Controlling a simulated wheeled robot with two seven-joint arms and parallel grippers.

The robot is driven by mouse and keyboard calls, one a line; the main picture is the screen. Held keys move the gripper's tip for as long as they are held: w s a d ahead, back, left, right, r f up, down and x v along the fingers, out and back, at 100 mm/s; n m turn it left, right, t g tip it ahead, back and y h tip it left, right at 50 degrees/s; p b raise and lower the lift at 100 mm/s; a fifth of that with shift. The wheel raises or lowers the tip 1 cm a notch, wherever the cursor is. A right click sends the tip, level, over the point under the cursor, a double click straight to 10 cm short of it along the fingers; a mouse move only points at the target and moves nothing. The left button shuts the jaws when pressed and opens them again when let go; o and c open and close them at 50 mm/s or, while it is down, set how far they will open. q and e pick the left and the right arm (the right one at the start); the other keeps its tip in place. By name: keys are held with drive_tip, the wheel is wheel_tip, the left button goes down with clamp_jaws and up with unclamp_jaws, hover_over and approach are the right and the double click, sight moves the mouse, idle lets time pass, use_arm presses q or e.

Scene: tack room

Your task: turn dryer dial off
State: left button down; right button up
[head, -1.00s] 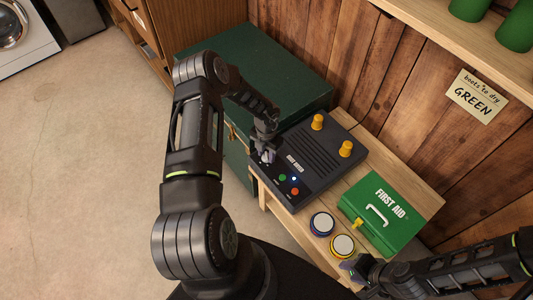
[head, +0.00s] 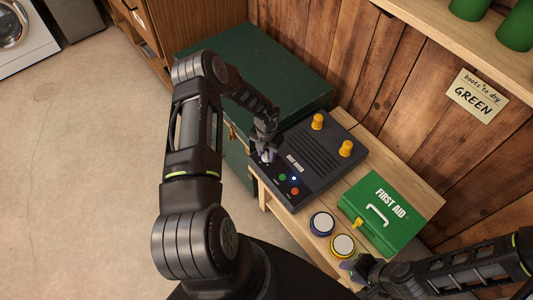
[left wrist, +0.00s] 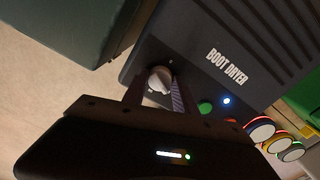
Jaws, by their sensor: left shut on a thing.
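The boot dryer (head: 318,158) is a dark box on the wooden bench, with two yellow pegs on top. Its dial (left wrist: 159,80), a light grey knob, sits on the front panel beside a green button (left wrist: 205,107) and a lit blue-white light (left wrist: 226,100). My left gripper (head: 266,155) reaches down to the dial. In the left wrist view its fingers (left wrist: 155,92) are on either side of the knob, shut on it. The fingers hide part of the knob. My right gripper (head: 352,268) is at the bottom right, near the bench's front edge; its jaws are unclear.
A green first aid box (head: 382,213) stands on the bench right of the dryer. A green chest (head: 255,75) stands behind left. A red button (head: 295,191) is beside the green one.

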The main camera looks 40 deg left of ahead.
use_arm(q)
drive_tip(key=n+b, duration=0.1)
drive_tip(key=n, duration=0.4)
drive_tip(key=shift+n, duration=0.3)
drive_tip(key=n, duration=0.6)
drive_tip(key=shift+b, duration=0.3)
drive_tip(key=n, duration=0.5)
drive_tip(key=shift+n+b, duration=0.3)
drive_tip(key=n, duration=0.5)
drive_tip(key=shift+n+b, duration=0.3)
drive_tip(key=shift+b, duration=0.05)
drive_tip(key=c, duration=1)
unclamp_jaws()
drive_tip(key=shift+o, duration=0.2)
